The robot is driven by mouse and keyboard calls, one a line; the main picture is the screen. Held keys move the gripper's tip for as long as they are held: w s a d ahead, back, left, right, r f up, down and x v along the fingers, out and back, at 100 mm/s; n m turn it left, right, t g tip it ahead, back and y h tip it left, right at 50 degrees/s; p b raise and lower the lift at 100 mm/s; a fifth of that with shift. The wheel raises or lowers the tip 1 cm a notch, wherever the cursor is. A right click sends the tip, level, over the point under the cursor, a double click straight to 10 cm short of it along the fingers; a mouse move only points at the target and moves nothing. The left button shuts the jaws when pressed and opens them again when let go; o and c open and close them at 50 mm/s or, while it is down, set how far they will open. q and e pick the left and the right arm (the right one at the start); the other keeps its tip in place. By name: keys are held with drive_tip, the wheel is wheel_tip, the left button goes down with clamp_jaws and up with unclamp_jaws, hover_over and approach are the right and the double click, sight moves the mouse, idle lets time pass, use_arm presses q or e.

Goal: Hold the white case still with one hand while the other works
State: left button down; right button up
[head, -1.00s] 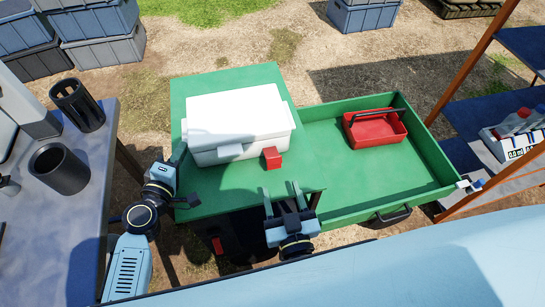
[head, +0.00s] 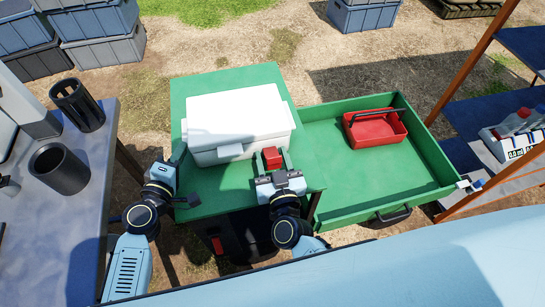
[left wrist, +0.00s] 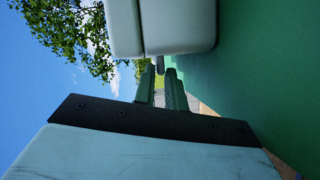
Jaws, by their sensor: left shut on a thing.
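The white case (head: 238,118) sits closed on the green cart top (head: 235,80); it also shows in the left wrist view (left wrist: 175,28). My left gripper (head: 180,154) is at the case's near left end, shut on the case's edge. In the left wrist view its fingers (left wrist: 165,85) reach to the case, and the exact grip spot is partly hidden. A small red block (head: 273,157) stands at the front of the case, right of the white latch (head: 230,151). My right gripper (head: 273,162) is open with its fingers on either side of the red block.
A green drawer (head: 335,180) extends to the right and holds a red carrier tray (head: 376,130). A grey table (head: 85,215) with black cylinders (head: 62,168) stands at left. Shelves with bottles (head: 515,125) stand at right.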

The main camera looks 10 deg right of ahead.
drive_tip(key=c, duration=0.8)
drive_tip(key=shift+a+r+g, duration=0.1)
drive_tip(key=shift+r+g, duration=0.15)
drive_tip(key=shift+g, duration=0.45)
drive_tip(key=o, duration=1)
drive_tip(key=shift+f, duration=0.1)
